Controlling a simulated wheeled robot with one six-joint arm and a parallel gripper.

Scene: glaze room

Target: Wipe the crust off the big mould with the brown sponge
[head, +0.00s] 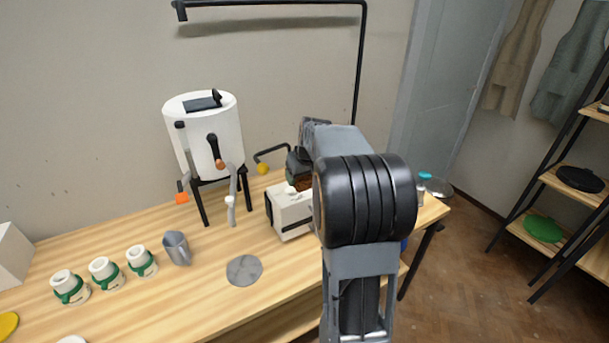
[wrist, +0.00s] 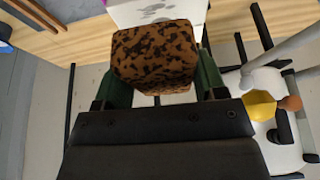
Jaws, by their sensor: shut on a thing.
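The brown sponge (wrist: 155,58), speckled with black, is held between the green-sided fingers of my gripper (wrist: 157,80) in the wrist view. In the head view a little of the sponge (head: 303,184) shows under my gripper (head: 298,165), and my arm hides much of it. The big mould (head: 289,213) is a white block with a dark band, on the table just below the sponge. In the wrist view the mould (wrist: 127,16) lies beyond the sponge and bears grey crust patches. I cannot tell whether the sponge touches it.
A white tank (head: 205,135) on black legs stands behind left, with pipes beside it. A grey jug (head: 177,248), a grey disc (head: 244,270) and three green-banded white pots (head: 105,272) sit left of the mould. A shelf rack (head: 560,185) stands at right.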

